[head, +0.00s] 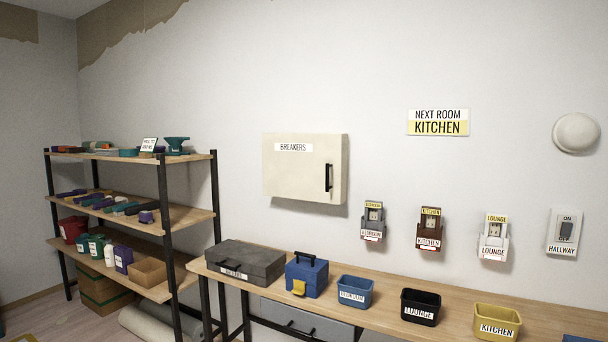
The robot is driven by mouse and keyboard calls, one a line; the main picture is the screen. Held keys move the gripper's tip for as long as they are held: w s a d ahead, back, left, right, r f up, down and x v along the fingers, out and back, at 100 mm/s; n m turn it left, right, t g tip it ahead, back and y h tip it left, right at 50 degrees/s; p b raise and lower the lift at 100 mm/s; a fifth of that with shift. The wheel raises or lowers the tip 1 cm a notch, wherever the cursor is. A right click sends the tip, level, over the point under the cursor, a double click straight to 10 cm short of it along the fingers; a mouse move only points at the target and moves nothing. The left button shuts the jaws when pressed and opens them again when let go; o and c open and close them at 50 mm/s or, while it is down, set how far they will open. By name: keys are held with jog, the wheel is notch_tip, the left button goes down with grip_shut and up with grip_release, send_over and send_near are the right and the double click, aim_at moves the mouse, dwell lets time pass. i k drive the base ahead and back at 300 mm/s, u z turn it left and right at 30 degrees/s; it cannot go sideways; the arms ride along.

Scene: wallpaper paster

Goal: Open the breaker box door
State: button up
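The breaker box (293,175) is a cream cabinet fixed to the wall in the middle of the head view, with a white label reading BREAKERS. Its door appears shut, flush with the box. A black vertical handle (328,178) is on the right side of the door. My gripper is not in this view.
A wooden bench (376,307) below the box holds a dark grey case (240,262), a blue toolbox (307,278) and labelled blue, black and yellow bins. Several outlets and a hallway switch (565,233) are on the wall at right. A loaded shelf rack (164,213) stands at left.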

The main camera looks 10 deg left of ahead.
aim_at(307, 166)
jog(key=u, duration=0.5)
jog(key=k, duration=0.6)
jog(key=u, duration=0.65)
jog(key=i, duration=2.3)
jog(key=z, duration=1.5)
jog(key=i, duration=0.95)
jog(key=z, duration=0.8)
